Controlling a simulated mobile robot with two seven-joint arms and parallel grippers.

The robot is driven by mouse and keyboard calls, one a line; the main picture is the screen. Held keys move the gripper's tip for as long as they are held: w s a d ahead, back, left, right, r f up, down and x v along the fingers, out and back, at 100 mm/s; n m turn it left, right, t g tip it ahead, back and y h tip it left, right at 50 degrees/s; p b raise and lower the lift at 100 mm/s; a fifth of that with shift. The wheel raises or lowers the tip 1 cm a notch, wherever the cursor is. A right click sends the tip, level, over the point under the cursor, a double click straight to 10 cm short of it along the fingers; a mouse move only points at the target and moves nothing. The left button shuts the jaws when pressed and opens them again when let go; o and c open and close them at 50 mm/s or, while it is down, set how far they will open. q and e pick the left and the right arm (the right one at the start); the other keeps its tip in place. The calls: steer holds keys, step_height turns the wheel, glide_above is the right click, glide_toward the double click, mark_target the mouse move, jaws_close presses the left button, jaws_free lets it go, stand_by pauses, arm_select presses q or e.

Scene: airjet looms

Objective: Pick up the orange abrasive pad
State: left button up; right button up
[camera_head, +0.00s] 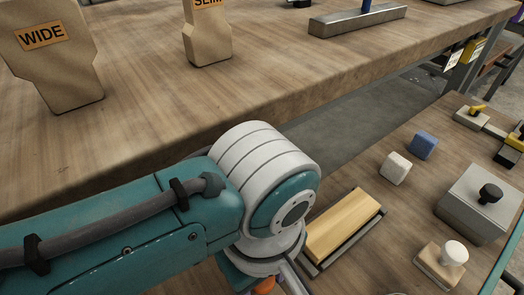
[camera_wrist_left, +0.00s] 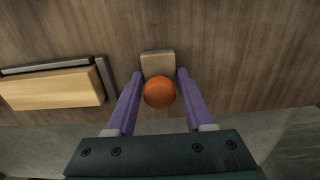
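The orange abrasive pad (camera_wrist_left: 159,92) has a round orange knob on a tan block (camera_wrist_left: 157,62). In the left wrist view it sits at the middle, over the wooden tabletop. My left gripper (camera_wrist_left: 160,73) has its two purple fingers spread, one on each side of the pad, with only slim gaps at its sides. I cannot tell whether either finger touches it. In the head view my left arm hides most of this spot, and only a bit of orange (camera_head: 264,287) shows at the bottom edge. My right gripper is in neither view.
A yellowish wooden block in a metal holder (camera_head: 344,226) lies beside my left arm. A white-knobbed pad (camera_head: 441,266), a grey box with a black knob (camera_head: 480,204), a white block (camera_head: 396,168) and a blue block (camera_head: 423,145) stand farther right. A higher wooden bench (camera_head: 290,85) is behind.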

arm_select(q)
jaws_close()
steer(key=shift+r, duration=0.1)
step_height(320, 180, up, 20)
steer(key=p, duration=1.1)
steer(key=shift+p, duration=0.3)
